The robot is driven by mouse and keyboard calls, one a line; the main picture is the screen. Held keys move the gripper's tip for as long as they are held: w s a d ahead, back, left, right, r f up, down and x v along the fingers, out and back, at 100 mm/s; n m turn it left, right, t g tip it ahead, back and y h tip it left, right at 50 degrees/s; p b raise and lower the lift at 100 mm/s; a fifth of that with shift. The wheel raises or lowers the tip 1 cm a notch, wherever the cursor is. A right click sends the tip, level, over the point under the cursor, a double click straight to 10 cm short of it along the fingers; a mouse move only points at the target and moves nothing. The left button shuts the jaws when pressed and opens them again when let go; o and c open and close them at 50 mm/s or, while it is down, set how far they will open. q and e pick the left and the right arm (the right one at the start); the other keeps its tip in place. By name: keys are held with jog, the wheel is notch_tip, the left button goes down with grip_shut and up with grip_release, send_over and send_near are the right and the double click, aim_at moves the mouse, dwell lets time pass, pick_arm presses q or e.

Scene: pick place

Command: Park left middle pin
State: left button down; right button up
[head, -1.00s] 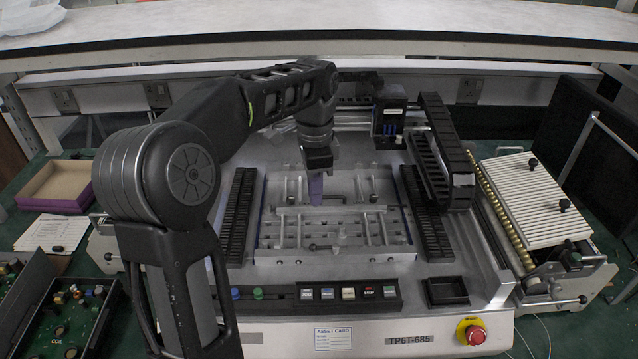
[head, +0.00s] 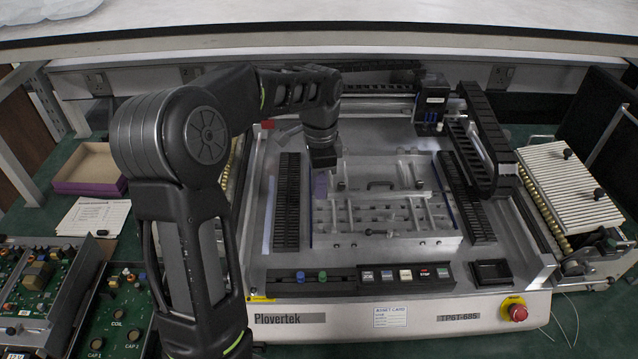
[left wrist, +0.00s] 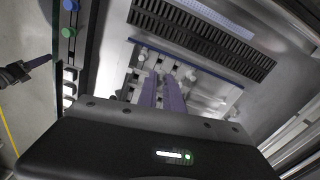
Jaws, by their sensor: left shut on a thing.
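My left gripper (head: 321,186) has purple fingers and points down over the left edge of the metal fixture (head: 385,240). In the left wrist view its fingers (left wrist: 161,82) are close together over the slotted fixture plate. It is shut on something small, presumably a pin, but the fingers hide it. Other small pale pins (left wrist: 190,76) stand on the plate in the left wrist view; I cannot tell which is the left middle one.
Black slotted racks (head: 287,200) flank the fixture. A button panel (head: 405,275) and a black tray (head: 491,272) lie in front. A cable chain (head: 487,130) and a red stop button (head: 517,312) are at the right. Green circuit boards (head: 50,285) are at the left.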

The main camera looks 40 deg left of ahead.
pick_arm(q)
jog(key=shift+f, duration=0.2)
jog(key=shift+f+b, duration=2.6)
jog(key=shift+f, duration=0.5)
jog(key=shift+f+b, duration=0.4)
jog(key=shift+f, duration=0.4)
jog(key=shift+f, duration=0.1)
jog(key=c, duration=1.4)
grip_release()
jog(key=shift+c, duration=0.3)
